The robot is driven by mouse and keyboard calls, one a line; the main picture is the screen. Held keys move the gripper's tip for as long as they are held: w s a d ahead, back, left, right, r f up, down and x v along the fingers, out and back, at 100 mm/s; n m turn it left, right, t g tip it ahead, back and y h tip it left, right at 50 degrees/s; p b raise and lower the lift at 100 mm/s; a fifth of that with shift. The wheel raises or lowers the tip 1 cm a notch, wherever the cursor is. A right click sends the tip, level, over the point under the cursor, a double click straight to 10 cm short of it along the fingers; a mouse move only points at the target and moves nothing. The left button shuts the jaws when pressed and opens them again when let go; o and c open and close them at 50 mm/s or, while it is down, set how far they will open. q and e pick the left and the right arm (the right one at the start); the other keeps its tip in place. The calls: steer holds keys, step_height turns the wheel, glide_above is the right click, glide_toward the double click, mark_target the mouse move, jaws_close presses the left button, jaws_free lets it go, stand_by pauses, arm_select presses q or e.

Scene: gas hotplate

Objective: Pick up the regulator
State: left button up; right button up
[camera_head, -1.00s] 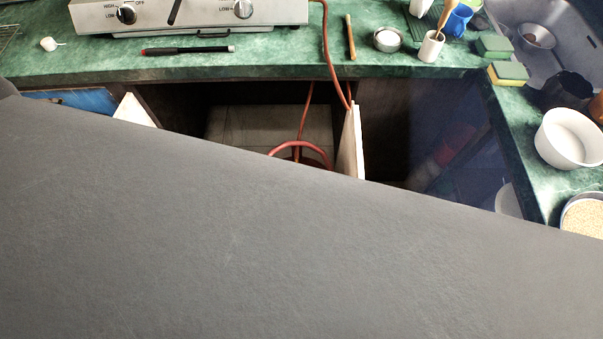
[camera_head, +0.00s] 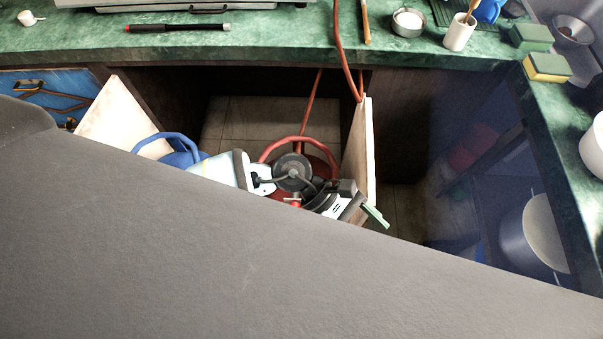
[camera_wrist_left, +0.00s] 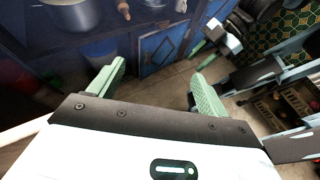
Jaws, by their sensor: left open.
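The regulator cannot be made out. A red gas cylinder (camera_head: 312,145) with a ring-shaped collar stands inside the open cabinet, its top largely hidden by my arm. An orange hose (camera_head: 305,110) runs down to it. My left gripper (camera_head: 372,217) shows in part over the cabinet's right door, just right of the cylinder. The left wrist view shows its two green fingers (camera_wrist_left: 156,90) spread, with nothing between them. What seems to be my right gripper (camera_wrist_left: 204,46) shows small at the upper right of that view; its jaw opening is unclear.
Open cabinet doors stand left (camera_head: 118,118) and right (camera_head: 364,150) of the opening. A blue cylinder (camera_head: 180,148) is beside the left door. The green counter (camera_head: 280,35) edge runs above. A large pot (camera_head: 540,232) is at right. My grey body covers the lower picture.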

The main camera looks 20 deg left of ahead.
arm_select(q)
steer(key=w+a+f+m+t+y, duration=0.1)
steer(key=w+a+f+m+y, duration=0.1)
steer(key=w+a+m+y, duration=0.1)
steer(key=w+a+f+m+t+y+b, duration=0.1)
steer(key=w+a+f+m+y, duration=0.2)
steer(key=a, duration=0.6)
steer(key=w+a+f+m+t+y+b, duration=0.1)
steer(key=w+a+f+m+y, duration=0.1)
steer(key=w+a+m+y, duration=0.2)
steer(key=shift+w+a+f+t+y, duration=0.15)
steer(key=shift+w+a+y, duration=0.25)
steer(key=shift+w, duration=0.4)
steer(key=shift+w+a+r+t+y, duration=0.1)
steer(key=shift+w+a+y, duration=0.15)
steer(key=shift+w+a, duration=0.4)
steer(key=shift+w+a+f+t+y, duration=0.15)
steer(key=shift+w+a+y, duration=0.2)
steer(key=shift+w, duration=0.55)
steer(key=shift+w+a+r, duration=0.1)
steer(key=shift+w+a, duration=0.05)
steer(key=shift+f+b, duration=0.4)
steer(key=shift+f, duration=3.5)
